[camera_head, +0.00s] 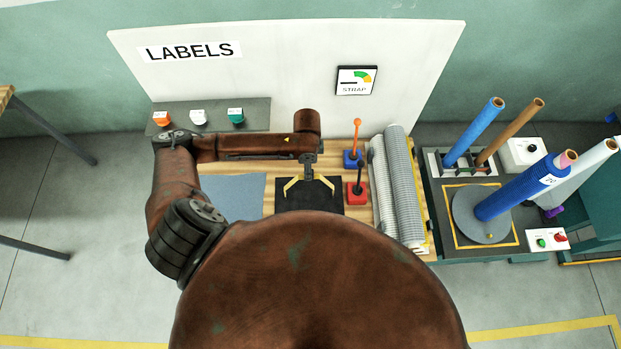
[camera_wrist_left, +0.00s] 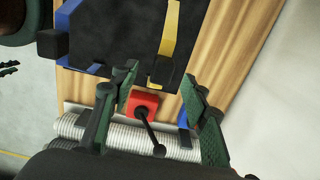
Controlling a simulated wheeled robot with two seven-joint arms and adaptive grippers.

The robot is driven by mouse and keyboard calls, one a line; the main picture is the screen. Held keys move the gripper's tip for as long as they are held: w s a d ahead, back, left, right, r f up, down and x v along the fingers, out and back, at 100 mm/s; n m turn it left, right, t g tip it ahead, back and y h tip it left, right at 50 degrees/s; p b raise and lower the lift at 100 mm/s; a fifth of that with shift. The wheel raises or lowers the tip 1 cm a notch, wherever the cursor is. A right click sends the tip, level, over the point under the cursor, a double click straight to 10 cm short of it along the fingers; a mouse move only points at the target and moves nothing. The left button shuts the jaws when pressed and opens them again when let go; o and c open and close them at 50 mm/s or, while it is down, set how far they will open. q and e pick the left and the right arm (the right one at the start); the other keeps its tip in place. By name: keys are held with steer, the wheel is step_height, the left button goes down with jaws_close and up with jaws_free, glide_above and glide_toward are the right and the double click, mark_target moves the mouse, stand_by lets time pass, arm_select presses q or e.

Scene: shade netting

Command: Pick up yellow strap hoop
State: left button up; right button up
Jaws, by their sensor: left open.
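The yellow strap hoop (camera_head: 293,186) shows at the black pad (camera_head: 312,197) on the wooden bench, partly hidden by my left gripper (camera_head: 309,176). In the left wrist view the yellow strap (camera_wrist_left: 170,32) runs over the black pad (camera_wrist_left: 118,42) and meets a small dark block. My left gripper (camera_wrist_left: 158,88) shows there with its green fingers spread apart. The strap lies beyond the fingertips and nothing is seen held between them. My right gripper is not in view.
A red-based black lever (camera_head: 357,190) and a blue-based orange lever (camera_head: 354,157) stand right of the pad. Grey rolls (camera_head: 403,185) lie farther right. A grey-blue sheet (camera_head: 235,192) lies left. The white labels panel (camera_head: 280,70) stands behind the bench.

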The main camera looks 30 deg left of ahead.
arm_select(q)
step_height(320, 180, down, 2)
steer(key=shift+w+f+p, duration=0.1)
steer(key=shift+f+p, duration=0.05)
steer(key=shift+p, duration=0.2)
steer(key=f, duration=0.2)
steer(key=shift+w+f, duration=0.2)
steer(key=shift+f, duration=0.1)
steer(key=shift+s, duration=0.1)
steer(key=shift+c, duration=1.2)
steer(key=c, duration=0.5)
jaws_close()
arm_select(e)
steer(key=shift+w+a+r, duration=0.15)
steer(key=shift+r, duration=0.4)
